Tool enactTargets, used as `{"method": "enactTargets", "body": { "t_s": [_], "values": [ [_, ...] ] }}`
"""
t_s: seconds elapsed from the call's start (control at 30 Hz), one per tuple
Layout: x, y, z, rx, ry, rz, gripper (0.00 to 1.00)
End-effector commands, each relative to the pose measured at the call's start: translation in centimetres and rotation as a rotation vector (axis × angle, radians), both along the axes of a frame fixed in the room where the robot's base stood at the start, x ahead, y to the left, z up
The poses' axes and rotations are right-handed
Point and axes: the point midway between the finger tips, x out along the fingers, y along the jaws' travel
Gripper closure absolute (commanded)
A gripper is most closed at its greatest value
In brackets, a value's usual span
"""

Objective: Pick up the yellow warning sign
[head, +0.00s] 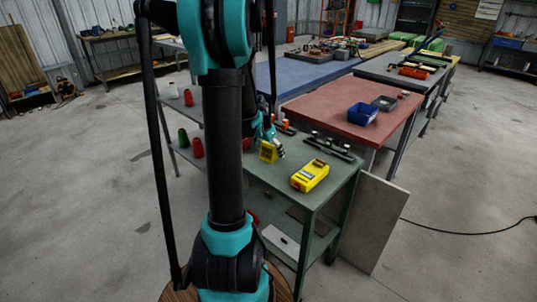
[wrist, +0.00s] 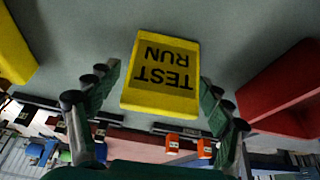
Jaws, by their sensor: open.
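The yellow warning sign (head: 268,152) stands on the green worktable (head: 325,195), left of the yellow boxy device. In the wrist view the sign (wrist: 162,70) is straight ahead, its dark "TEST RUN" lettering upside down. My gripper (wrist: 160,88) is open, with one finger on each side of the sign and a visible gap at both sides. In the head view my gripper (head: 277,142) is beside the sign, partly hidden behind my arm. I cannot tell how far the fingertips reach past the sign.
A yellow device (head: 309,176) lies right of the sign; its edge shows in the wrist view (wrist: 12,48). A red object (wrist: 280,90) is at the wrist view's right. A black rack (head: 333,147) lies behind.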

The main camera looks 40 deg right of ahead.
Motion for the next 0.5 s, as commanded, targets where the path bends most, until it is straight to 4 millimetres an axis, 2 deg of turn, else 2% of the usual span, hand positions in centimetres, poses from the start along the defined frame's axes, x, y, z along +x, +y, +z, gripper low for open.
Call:
{"method": "enactTargets", "body": {
  "t_s": [0.23, 0.5],
  "values": [
    [-0.01, -0.03, -0.09, 0.000, 0.000, 0.000, 0.22],
    [-0.01, -0.02, -0.08, 0.000, 0.000, 0.000, 0.55]
  ]
}}
